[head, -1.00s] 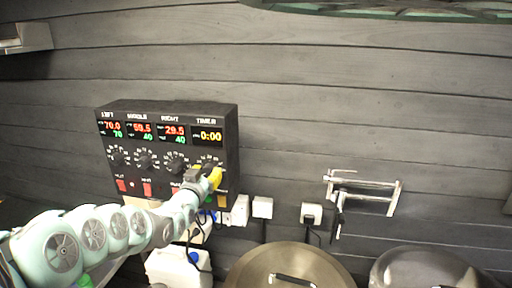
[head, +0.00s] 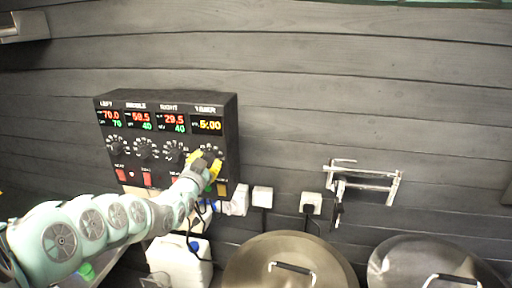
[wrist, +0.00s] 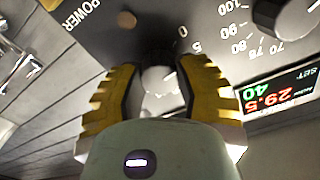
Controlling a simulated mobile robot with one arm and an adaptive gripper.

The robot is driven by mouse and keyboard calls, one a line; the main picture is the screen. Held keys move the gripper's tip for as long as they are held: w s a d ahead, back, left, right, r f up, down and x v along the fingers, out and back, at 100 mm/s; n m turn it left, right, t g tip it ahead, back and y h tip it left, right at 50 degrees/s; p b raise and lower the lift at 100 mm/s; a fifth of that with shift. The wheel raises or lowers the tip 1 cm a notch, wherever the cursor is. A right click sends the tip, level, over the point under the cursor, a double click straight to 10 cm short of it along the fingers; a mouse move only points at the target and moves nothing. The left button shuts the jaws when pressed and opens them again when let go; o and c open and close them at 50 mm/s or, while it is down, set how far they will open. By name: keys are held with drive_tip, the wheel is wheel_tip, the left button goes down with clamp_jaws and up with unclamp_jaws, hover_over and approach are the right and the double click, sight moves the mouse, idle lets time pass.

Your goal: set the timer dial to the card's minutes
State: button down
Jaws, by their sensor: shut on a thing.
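The black control panel (head: 165,104) hangs on the wall with LEFT, MIDDLE, RIGHT and TIMER columns. The timer display (head: 207,125) appears to read 5:00 in yellow. My gripper (head: 205,164) is at the timer dial, at the right end of the dial row, and covers most of it. Marks "0" and "5" show beside the dial. The card with the minutes cannot be made out.
The neighbouring right dial (head: 175,153) is close beside my gripper; it also shows in the wrist view (wrist: 283,16). Red switches (head: 147,176) sit below the dials. Sockets with cables (head: 262,196) and lidded pots (head: 290,262) are to the lower right.

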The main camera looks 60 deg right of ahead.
drive_tip(key=shift+f+m, duration=0.1)
drive_tip(key=shift+m, duration=0.5)
drive_tip(key=c, duration=0.5)
unclamp_jaws()
drive_tip(key=shift+c, duration=0.2)
